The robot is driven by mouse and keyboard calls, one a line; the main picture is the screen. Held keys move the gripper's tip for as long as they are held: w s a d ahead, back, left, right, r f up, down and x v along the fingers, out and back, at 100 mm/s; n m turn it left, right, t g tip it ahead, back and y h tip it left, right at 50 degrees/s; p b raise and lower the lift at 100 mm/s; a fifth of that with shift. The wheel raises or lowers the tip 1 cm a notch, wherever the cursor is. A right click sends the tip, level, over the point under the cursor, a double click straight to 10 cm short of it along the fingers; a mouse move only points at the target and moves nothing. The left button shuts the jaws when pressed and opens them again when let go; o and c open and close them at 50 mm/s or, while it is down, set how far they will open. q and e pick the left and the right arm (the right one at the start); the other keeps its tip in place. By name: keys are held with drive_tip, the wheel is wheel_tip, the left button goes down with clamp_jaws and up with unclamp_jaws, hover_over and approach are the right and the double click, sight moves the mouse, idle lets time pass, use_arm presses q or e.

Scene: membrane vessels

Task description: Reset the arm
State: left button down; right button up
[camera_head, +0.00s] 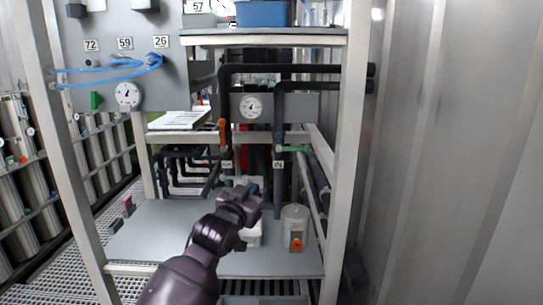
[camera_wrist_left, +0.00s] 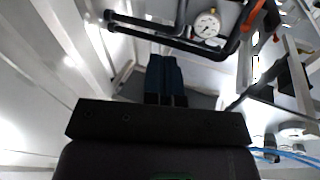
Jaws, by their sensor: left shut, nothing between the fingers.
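My left arm reaches up from the bottom of the head view, and its dark gripper (camera_head: 246,199) hangs over the lower shelf of the rack. In the left wrist view the two blue-black fingers (camera_wrist_left: 165,78) are together with nothing between them. In the head view the gripper partly hides a white container (camera_head: 251,234) on the shelf. My right gripper is in neither view.
A white canister (camera_head: 294,226) with an orange fitting stands right of my gripper on the lower shelf (camera_head: 150,235). Black pipes, an orange-handled valve (camera_head: 222,131) and a gauge (camera_head: 252,107) are above. A rack post (camera_head: 349,150) stands right, before the metal wall (camera_head: 440,150).

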use_arm(q)
drive_tip(key=s+a+f+n+g+y, duration=0.1)
drive_tip(key=s+a+f+n+y, duration=0.1)
drive_tip(key=s+a+f, duration=0.8)
drive_tip(key=s+a+f+n+y, duration=0.15)
drive_tip(key=s+a+f, duration=0.35)
drive_tip(key=s+f, duration=0.5)
drive_tip(key=s+a+f+n+g+y, duration=0.1)
drive_tip(key=s+a+f, duration=0.3)
drive_tip(key=s+f, duration=0.4)
drive_tip(key=s+a+f+g+y, duration=0.2)
drive_tip(key=s+a+f+g, duration=0.2)
drive_tip(key=s+f, duration=0.5)
drive_tip(key=s, duration=0.3)
drive_tip(key=shift+f+n+y, duration=0.2)
drive_tip(key=shift+n+y, duration=0.15)
drive_tip(key=shift+d, duration=0.1)
